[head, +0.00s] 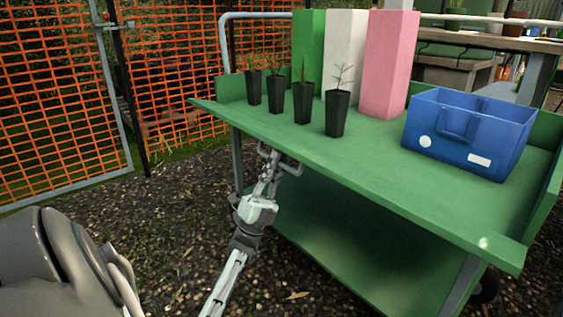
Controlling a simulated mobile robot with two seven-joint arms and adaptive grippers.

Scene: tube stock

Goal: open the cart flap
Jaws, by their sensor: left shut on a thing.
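The green cart (420,215) stands at centre and right. Its near long side has no raised wall; the green flap (350,187) there lies folded outward, about level with the deck, its left corner sticking out past the cart's end. My left gripper (272,158) is under the flap's outer edge, left of its middle. It is shut on a small grey handle (293,166) at that edge; the exact grip is small and partly hidden by the fingers. My right gripper is not in view.
Several black pots with seedlings (303,103) stand in a row near the flap. Behind are green, white and pink blocks (390,62). A blue crate (465,135) sits at the deck's right. An orange mesh fence (60,100) is at left; gravel ground lies between.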

